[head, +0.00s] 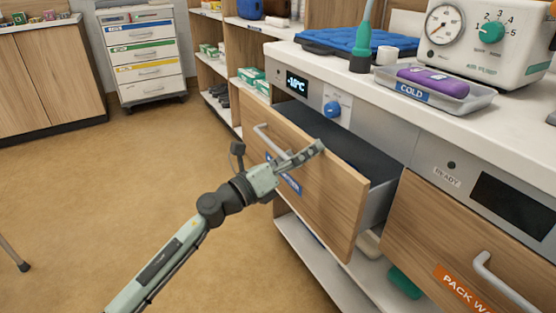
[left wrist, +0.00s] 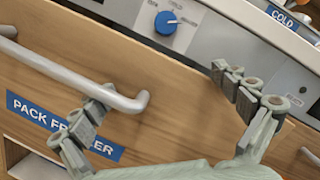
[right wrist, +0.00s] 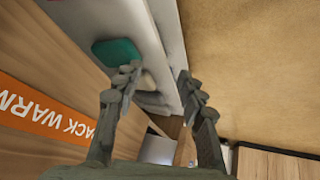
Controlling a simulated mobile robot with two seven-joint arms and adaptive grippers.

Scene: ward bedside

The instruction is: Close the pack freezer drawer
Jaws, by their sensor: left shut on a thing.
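The pack freezer drawer (head: 335,195) stands pulled out of the counter, its dark inside showing. Its wooden front has a grey bar handle (left wrist: 75,75) and a blue label (left wrist: 40,112), partly hidden by a finger. My left gripper (head: 305,158) is at the drawer front. In the left wrist view its fingers (left wrist: 165,112) stand apart across the front, one by the handle's end and one near the top edge. It is shut on part of the drawer; the exact contact is unclear. My right gripper (right wrist: 157,95) is open and empty, showing only in the right wrist view.
The pack warmer drawer (head: 440,245) is shut, to the right. A blue knob (head: 333,108) and a temperature display (head: 297,83) sit above the freezer drawer. A cold tray (head: 478,100) and an air pump (head: 490,35) stand on the counter.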

